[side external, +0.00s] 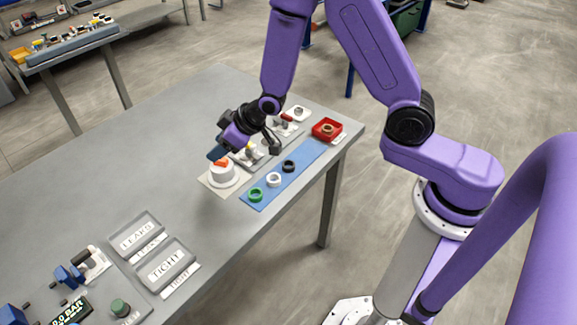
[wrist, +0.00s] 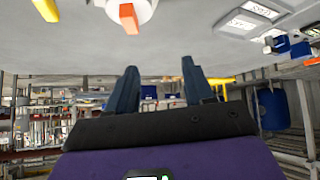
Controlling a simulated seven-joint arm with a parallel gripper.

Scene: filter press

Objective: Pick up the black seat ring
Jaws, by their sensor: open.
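The black seat ring (side external: 289,166) lies on a blue strip (side external: 262,190) on the table, in a row with a white ring (side external: 273,180) and a green ring (side external: 255,194). My gripper (side external: 217,153) is above the table to the left of the black ring, over the white round fixture with an orange lever (side external: 222,172). In the wrist view its two dark fingers (wrist: 160,82) are spread apart with nothing between them. The black ring does not show in the wrist view.
A red tray (side external: 326,129) holding a brown ring stands at the strip's far end. Small fixtures (side external: 284,128) stand behind the strip. Grey trays labelled LEAKS (side external: 137,237) and TIGHT (side external: 167,266) are toward the front left. The table's middle is clear.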

